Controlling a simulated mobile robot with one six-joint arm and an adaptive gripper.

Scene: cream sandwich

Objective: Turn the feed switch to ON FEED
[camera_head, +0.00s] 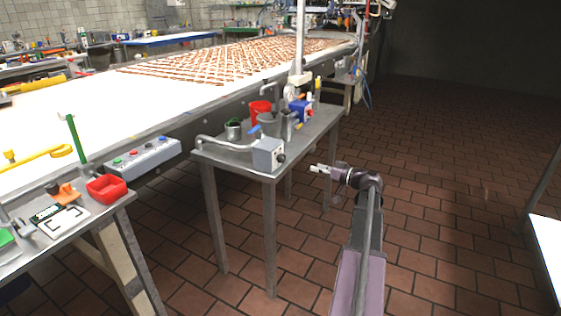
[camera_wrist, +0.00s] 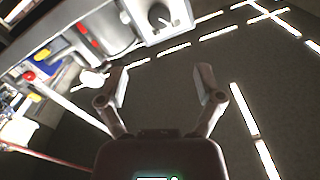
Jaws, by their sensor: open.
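The feed switch looks to be the grey box (camera_head: 266,152) at the front corner of the small metal table, with a dark round knob (camera_head: 281,158) on its right face. In the wrist view, a pale box with a round knob (camera_wrist: 158,17) shows at the top centre. The knob's setting and any label are too small to read. My gripper (camera_head: 318,169) is to the right of the box and slightly lower, apart from it. In the wrist view my gripper (camera_wrist: 162,82) is open, with nothing between its fingers and the floor beyond.
The small table (camera_head: 216,156) also holds a red container (camera_head: 260,110), a blue box (camera_head: 299,106) and a grey pipe running into the switch box. A long white conveyor (camera_head: 95,105) lies behind. The tiled floor on the right (camera_head: 455,160) is clear.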

